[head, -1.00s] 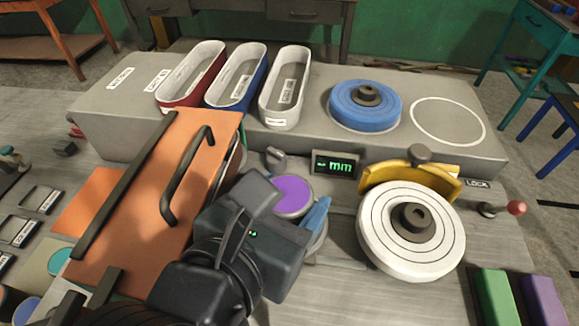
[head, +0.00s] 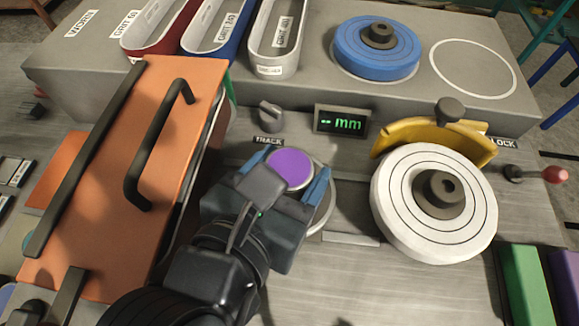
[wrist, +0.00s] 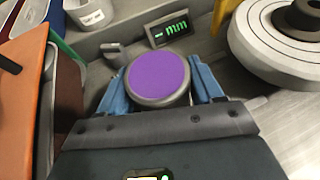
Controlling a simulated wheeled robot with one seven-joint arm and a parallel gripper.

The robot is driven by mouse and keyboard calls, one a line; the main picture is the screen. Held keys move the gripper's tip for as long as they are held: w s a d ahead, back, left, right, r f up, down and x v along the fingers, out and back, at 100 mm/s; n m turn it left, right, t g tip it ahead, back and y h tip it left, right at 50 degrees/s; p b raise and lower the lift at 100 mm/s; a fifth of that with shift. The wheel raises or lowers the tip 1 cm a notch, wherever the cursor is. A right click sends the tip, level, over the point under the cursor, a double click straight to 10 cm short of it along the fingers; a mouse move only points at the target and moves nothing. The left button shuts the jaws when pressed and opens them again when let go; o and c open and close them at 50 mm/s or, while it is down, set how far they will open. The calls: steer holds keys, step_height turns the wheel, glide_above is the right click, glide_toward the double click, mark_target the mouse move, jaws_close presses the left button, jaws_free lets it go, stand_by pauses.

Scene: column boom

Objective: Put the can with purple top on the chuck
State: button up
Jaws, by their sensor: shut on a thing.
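The can with the purple top (head: 290,169) is between the two blue fingers of my gripper (head: 288,173), upright or nearly so. My gripper is shut on it. In the wrist view the purple lid (wrist: 158,76) with its grey rim shows between the fingers. A round grey metal plate, which looks like the chuck (head: 325,210), shows partly to the right of and below my gripper. The gripper and can hide most of it. I cannot tell whether the can touches it.
An orange cover with a black handle (head: 160,145) stands close to my gripper's left. A white wheel (head: 400,220) with a yellow guard (head: 405,133) is to the right. A knob (head: 270,115) and a green-lit display (head: 341,121) are behind.

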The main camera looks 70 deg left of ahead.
steer(key=o, duration=1.2)
steer(key=shift+f, duration=0.1)
